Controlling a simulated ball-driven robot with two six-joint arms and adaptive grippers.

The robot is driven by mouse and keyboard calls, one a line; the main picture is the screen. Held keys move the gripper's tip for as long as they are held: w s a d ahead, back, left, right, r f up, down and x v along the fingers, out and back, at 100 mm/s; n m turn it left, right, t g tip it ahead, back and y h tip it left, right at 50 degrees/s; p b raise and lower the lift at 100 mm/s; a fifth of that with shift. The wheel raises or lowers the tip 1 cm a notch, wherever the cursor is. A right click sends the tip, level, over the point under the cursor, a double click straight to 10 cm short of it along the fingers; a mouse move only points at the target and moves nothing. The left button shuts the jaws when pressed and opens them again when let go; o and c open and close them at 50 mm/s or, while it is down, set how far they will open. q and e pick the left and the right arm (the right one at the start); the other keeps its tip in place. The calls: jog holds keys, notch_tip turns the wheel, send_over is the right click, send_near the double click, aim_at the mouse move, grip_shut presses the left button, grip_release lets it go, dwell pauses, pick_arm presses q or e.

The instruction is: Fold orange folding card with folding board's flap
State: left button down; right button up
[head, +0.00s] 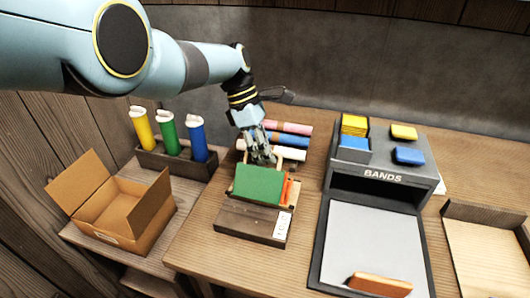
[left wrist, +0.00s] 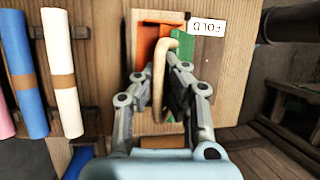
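The folding board (head: 246,222) lies on the table, with a white FOLD label (head: 282,225) at its right side. Its green flap (head: 258,185) stands raised and tilted, and shows nearly edge-on in the left wrist view (left wrist: 183,52). The orange card (head: 288,191) lies at the flap, mostly hidden behind it in the head view; it shows beside the flap in the left wrist view (left wrist: 147,40). My left gripper (head: 262,158) is behind the flap, its fingers closed about the curved wooden handle (left wrist: 160,85). My right gripper is not in view.
Rolled sheets in pink, blue and white (head: 290,154) lie behind the board. An open cardboard box (head: 125,215) and a rack of yellow, green and blue tubes (head: 175,162) stand left. The BANDS stand (head: 385,178) and grey mat (head: 370,245), with a brown-orange block (head: 380,284), are right.

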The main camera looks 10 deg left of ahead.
pick_arm(q)
jog(key=c, duration=2)
grip_release()
jog(key=shift+w+r, duration=0.4)
jog(key=shift+w, duration=0.05)
jog(key=shift+o, duration=1.7)
jog(key=shift+s+f, duration=0.2)
jog(key=v, duration=1.2)
